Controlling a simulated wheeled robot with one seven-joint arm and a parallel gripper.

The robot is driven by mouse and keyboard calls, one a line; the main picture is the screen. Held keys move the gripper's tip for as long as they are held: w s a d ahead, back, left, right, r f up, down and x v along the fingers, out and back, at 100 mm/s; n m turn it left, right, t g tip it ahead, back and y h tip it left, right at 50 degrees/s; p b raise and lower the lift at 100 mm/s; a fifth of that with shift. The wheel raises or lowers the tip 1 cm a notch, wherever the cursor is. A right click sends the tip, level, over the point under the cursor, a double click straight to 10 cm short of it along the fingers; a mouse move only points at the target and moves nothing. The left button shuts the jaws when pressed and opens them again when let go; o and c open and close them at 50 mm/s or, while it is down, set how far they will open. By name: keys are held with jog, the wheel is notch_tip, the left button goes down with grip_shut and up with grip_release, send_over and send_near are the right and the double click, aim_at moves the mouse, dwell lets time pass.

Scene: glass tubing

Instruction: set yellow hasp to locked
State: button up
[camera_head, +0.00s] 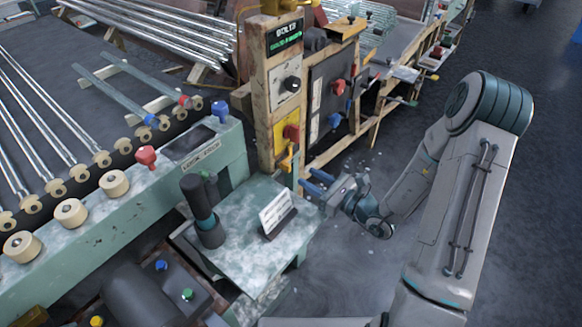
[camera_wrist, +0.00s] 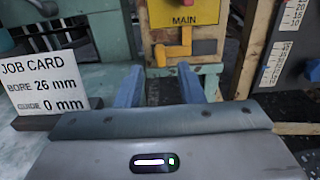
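The yellow hasp (camera_head: 286,160) is on the wooden post, just below a yellow plate with a red part. In the wrist view the hasp (camera_wrist: 174,50) shows as an orange-yellow angled piece under the plate marked MAIN, on a pale wooden panel. I cannot tell its locked or unlocked state. My gripper (camera_head: 314,181) is in front of the post, below and to the right of the hasp. In the wrist view the two blue fingers of my gripper (camera_wrist: 160,82) are apart with nothing between them. The hasp lies beyond the fingertips, apart from them.
A job card (camera_wrist: 42,82) stands close on the left, on the mottled bench top (camera_head: 245,210). A dark cylindrical device (camera_head: 207,222) stands left of it. A dark panel (camera_head: 332,95) with knobs is right of the post. Open floor lies around my arm.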

aim_at(290, 167)
jog(key=x, duration=0.7)
jog(key=shift+w+a, duration=0.15)
jog(key=shift+a, duration=0.05)
